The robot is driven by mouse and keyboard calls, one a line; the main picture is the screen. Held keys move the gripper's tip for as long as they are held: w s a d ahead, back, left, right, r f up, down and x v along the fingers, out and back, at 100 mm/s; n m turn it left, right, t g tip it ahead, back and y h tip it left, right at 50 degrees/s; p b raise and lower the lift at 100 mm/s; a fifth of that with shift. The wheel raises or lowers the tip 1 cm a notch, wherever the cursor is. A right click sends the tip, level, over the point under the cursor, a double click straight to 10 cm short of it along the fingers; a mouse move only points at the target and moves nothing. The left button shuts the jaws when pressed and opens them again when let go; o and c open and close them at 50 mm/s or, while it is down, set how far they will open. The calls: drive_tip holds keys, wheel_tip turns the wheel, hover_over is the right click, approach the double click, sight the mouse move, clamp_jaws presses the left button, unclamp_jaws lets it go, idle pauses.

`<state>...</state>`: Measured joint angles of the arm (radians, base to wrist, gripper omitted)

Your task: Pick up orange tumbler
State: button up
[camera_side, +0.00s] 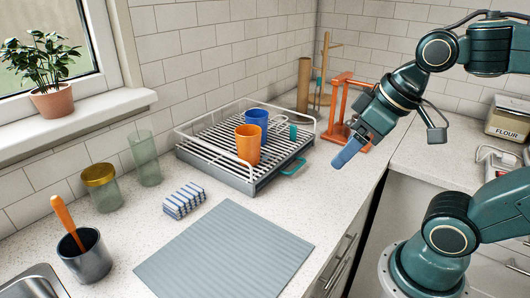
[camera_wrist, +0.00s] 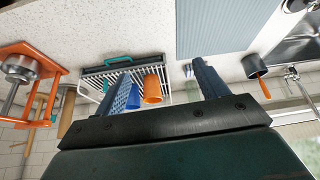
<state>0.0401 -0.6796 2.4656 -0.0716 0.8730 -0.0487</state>
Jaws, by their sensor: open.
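The orange tumbler (camera_side: 248,145) stands upright on the white wire dish rack (camera_side: 212,165), close in front of a blue tumbler (camera_side: 257,121). In the wrist view the orange tumbler (camera_wrist: 152,89) shows between my two fingers, nearer the left one, and the blue tumbler (camera_wrist: 134,97) is partly hidden behind that finger. My gripper (camera_side: 345,156) is in the air to the right of the rack, well apart from both tumblers. Its fingers (camera_wrist: 165,84) are spread with nothing between them.
An orange stand (camera_side: 352,97) is right of the rack, near my gripper. A grey ribbed mat (camera_side: 226,248), striped cloth (camera_side: 184,200), glass jar (camera_side: 103,187), clear glass (camera_side: 145,158) and dark cup (camera_side: 86,258) with an orange-handled utensil lie left and front. A teal clip (camera_side: 293,167) sits at the rack's edge.

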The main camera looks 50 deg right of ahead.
drive_tip(key=w+a+n+y, duration=0.15)
drive_tip(key=w+n, duration=0.25)
drive_tip(key=w, duration=0.6)
drive_tip(key=n+t+y, duration=0.2)
drive_tip(key=n+y, duration=0.4)
drive_tip(key=y, duration=0.4)
approach(248, 132)
drive_tip(key=a, duration=0.4)
drive_tip(key=shift+s+a+r, duration=0.1)
drive_tip(key=shift+a+r, duration=0.1)
drive_tip(key=shift+a, duration=0.5)
drive_tip(key=shift+a, duration=0.1)
drive_tip(key=shift+x, duration=3)
